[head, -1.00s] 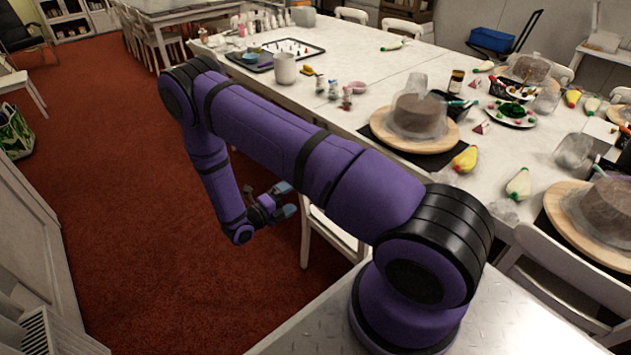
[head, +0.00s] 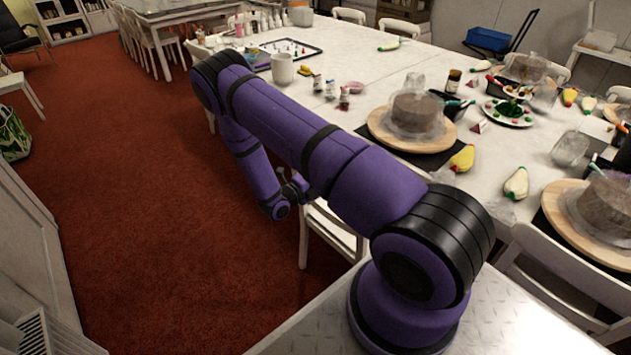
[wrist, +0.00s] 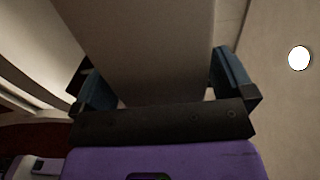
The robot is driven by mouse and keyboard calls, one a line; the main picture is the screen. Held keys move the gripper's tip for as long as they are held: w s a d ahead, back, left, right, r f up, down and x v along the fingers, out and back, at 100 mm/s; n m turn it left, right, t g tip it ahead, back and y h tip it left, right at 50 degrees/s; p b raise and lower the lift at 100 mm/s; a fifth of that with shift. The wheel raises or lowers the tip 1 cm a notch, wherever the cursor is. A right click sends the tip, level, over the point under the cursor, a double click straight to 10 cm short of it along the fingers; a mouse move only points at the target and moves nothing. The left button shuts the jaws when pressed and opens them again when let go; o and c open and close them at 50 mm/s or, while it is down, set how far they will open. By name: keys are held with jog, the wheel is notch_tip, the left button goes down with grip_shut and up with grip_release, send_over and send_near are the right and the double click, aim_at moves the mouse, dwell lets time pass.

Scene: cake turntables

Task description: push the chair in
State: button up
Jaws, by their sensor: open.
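A white chair (head: 332,232) stands at the near long side of the white table (head: 440,62), partly hidden by my arm. My gripper (head: 300,184) is beside this chair's back, mostly hidden behind my purple arm in the head view. In the wrist view my gripper (wrist: 157,66) is open, with its dark blue fingers on either side of a broad pale panel (wrist: 150,40). I cannot tell whether the fingers touch the panel, or whether it is part of the chair.
A second white chair (head: 570,270) is at the lower right. Cakes on round boards, a mug (head: 283,69) and piping bags stand on the table. Red carpet (head: 130,190) lies open to the left. A cabinet (head: 30,230) lines the left edge.

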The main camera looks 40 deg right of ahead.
jog(key=c, duration=1.6)
jog(key=shift+d+r, duration=0.1)
